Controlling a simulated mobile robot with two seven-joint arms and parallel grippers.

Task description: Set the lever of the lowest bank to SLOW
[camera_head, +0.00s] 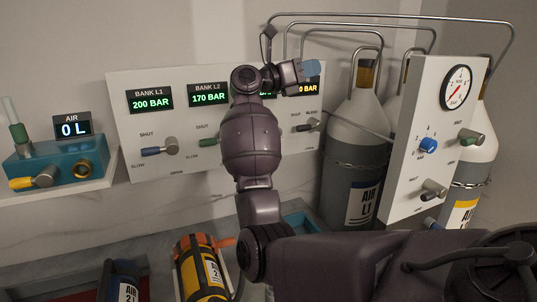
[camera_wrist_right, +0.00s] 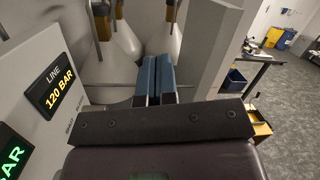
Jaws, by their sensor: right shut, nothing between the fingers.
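The bank panel (camera_head: 125,115) shows BANK L1 (camera_head: 150,99) at 200 BAR and BANK L2 (camera_head: 208,94) at 170 BAR. A third bank display is mostly hidden behind my right arm; only the end of its green text (camera_wrist_right: 12,150) shows in the wrist view. The L1 lever (camera_head: 152,152) has a blue grip pointing left, between SHUT and SLOW. The L2 lever (camera_head: 207,141) has a green grip, partly covered by my arm. The third lever is hidden. My right gripper (camera_head: 312,68) is shut and empty, in front of the panel's upper right. My left gripper is out of view.
The LINE display (camera_wrist_right: 60,94) reads 120 BAR; a lever (camera_head: 308,125) sits below it. Gas cylinders (camera_head: 350,150) and a gauge panel (camera_head: 420,110) stand right. A teal block (camera_head: 50,162) is at left; a yellow cylinder (camera_head: 200,275) is below.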

